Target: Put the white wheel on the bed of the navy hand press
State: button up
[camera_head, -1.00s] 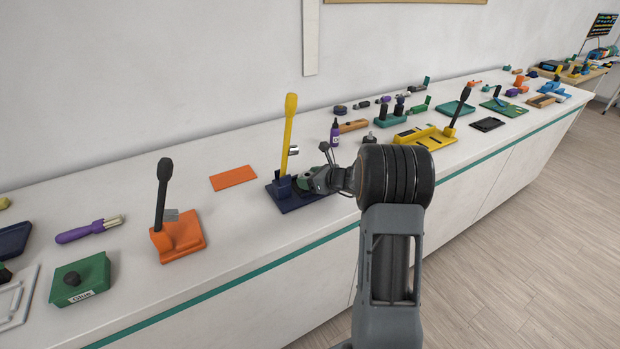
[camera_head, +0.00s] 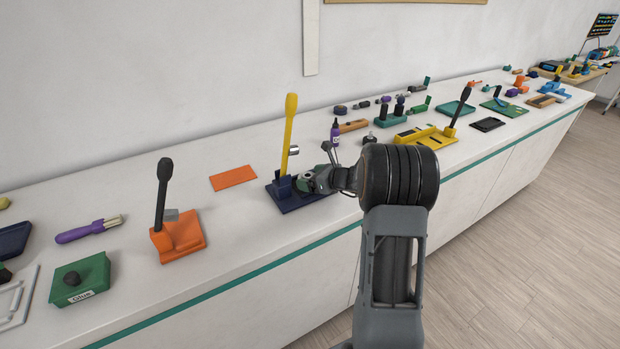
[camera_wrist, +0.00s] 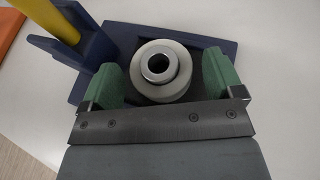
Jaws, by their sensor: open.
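The navy hand press (camera_head: 298,201) stands on the white counter, with a tall yellow lever (camera_head: 289,135) upright at its left side. Its base also shows in the wrist view (camera_wrist: 205,40). The white wheel (camera_wrist: 140,82), a pale ring with a shiny metal hub, sits over the press's flat bed in the wrist view and looks to be resting on it. My gripper (camera_wrist: 164,82) is open, with one green finger pad on each side of the wheel and visible gaps between pads and wheel. In the head view my gripper (camera_head: 316,182) is low over the press and mostly hides the wheel.
An orange press (camera_head: 178,238) with a dark lever stands to the left, and an orange mat (camera_head: 233,178) lies behind. A purple bottle (camera_head: 335,132) stands behind my gripper. A yellow press (camera_head: 428,136) is to the right.

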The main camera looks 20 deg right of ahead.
jog(key=v, duration=1)
jog(key=shift+s+b, duration=0.1)
jog(key=shift+b, duration=0.3)
jog(key=shift+s+r, duration=0.1)
jog(key=shift+s, duration=0.15)
jog(key=s+a+r+n+g+y, duration=0.1)
jog(key=s+a+n+g, duration=0.4)
jog(key=a+n, duration=0.5)
jog(key=s+a+n+g+h, duration=0.1)
jog(key=s+a+n+h, duration=0.2)
jog(key=s+n, duration=0.5)
jog(key=s+a+n+g+h, duration=0.2)
jog(key=s+a+n+h, duration=0.2)
jog(key=s+n, duration=0.3)
jog(key=n, duration=0.5)
jog(key=shift+s+a+f, duration=0.2)
jog(key=shift+s+a, duration=0.1)
jog(key=shift+s, duration=0.05)
jog(key=shift+r, duration=0.25)
